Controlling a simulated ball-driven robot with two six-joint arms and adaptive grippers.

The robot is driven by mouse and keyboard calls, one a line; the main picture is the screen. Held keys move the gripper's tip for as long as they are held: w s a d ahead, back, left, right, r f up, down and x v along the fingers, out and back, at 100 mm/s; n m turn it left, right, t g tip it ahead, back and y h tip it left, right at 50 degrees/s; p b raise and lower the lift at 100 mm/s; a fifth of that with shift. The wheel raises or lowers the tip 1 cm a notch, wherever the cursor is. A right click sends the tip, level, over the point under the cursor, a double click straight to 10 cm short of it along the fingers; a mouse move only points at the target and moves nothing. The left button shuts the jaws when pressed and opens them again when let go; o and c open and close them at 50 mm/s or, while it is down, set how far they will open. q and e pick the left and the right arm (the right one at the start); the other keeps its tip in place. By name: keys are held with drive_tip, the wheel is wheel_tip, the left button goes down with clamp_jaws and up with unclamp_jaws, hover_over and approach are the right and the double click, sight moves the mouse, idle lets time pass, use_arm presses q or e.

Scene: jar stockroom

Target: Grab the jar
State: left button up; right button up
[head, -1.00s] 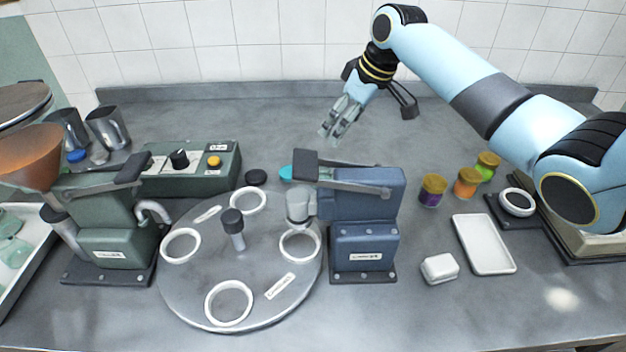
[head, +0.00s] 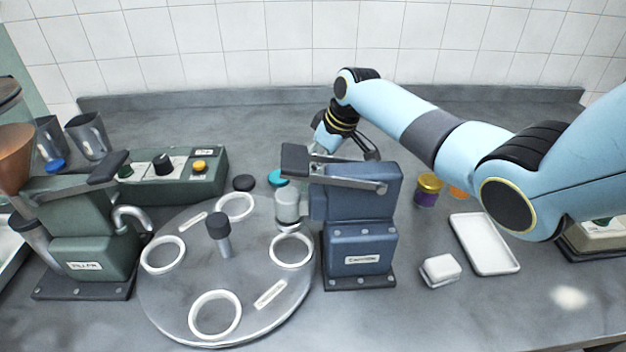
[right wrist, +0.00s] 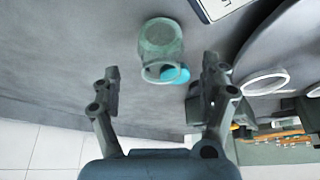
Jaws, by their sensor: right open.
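The jar (right wrist: 160,45) is pale green clear glass on the grey counter, in the right wrist view. A teal disc (right wrist: 176,75) shows at its rim there; it also shows in the head view (head: 278,177). My right gripper (right wrist: 162,82) is open and empty, its fingers to either side of the jar's rim in the picture and apart from the jar. In the head view my right gripper (head: 322,146) is behind the blue capping machine (head: 358,220), which partly hides its fingertips. I cannot make out the jar there. My left gripper is not in view.
A turntable (head: 250,262) with white rings stands left of the capping machine. A green control box (head: 180,178) and a green filler (head: 95,245) are further left. A purple jar with a gold lid (head: 428,190) and a white tray (head: 485,243) are right.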

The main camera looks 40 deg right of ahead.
drive_tip(key=shift+x, duration=1.5)
drive_tip(key=shift+a+r, duration=0.1)
drive_tip(key=shift+c, duration=0.4)
drive_tip(key=c, duration=1.2)
drive_tip(key=shift+r, duration=0.1)
